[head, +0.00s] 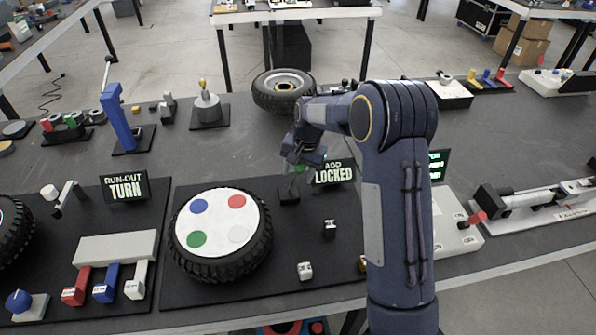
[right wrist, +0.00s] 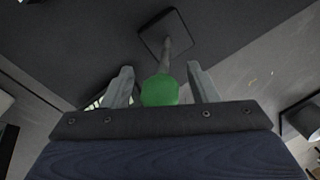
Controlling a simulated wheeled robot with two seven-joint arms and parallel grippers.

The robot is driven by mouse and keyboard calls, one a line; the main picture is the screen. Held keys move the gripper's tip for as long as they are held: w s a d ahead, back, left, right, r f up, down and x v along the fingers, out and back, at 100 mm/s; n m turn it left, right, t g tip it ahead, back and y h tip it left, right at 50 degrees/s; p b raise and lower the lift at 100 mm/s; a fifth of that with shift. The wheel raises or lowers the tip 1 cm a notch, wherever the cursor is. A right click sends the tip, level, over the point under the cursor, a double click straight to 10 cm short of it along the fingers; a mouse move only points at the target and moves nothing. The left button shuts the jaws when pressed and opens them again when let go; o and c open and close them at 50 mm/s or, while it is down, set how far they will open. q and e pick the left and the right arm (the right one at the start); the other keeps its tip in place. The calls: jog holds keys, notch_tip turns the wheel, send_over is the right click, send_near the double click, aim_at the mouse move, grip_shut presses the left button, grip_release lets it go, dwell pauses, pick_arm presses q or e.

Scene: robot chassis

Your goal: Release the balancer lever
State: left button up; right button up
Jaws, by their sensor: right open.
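The balancer lever, a thin grey rod on a small square black base (head: 289,192), stands right of the wheel on the balancer mat in the head view. Its green ball knob (right wrist: 160,91) shows large in the right wrist view; the rod (right wrist: 167,55) leads up from it to the base (right wrist: 172,30). My right gripper (head: 296,168) is just above the lever in the head view, its fingers small and partly dark. In the right wrist view my right gripper (right wrist: 160,70) is open, with one finger on each side of the knob and gaps between. My left gripper is out of view.
A wheel (head: 258,220) with coloured discs lies left of the lever. A sign (head: 334,173) reading "ADD LOCKED" stands behind, partly covered by my right arm. Small weights (head: 305,271) lie in front. A RUN-OUT TURN sign (head: 124,187) and coloured levers are at left. Another tire (head: 284,92) lies behind.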

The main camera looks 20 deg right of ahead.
jog(key=shift+f, duration=0.2)
jog(key=shift+c, duration=0.2)
grip_shut()
jog(key=shift+s+d+f+y+b, duration=0.1)
jog(key=shift+d+f+y+b, duration=0.25)
jog(key=shift+y+b, duration=0.2)
jog(key=shift+d, duration=0.25)
jog(key=shift+s+d, duration=0.1)
jog(key=shift+o, duration=0.2)
grip_release()
jog(key=shift+d+f, duration=0.1)
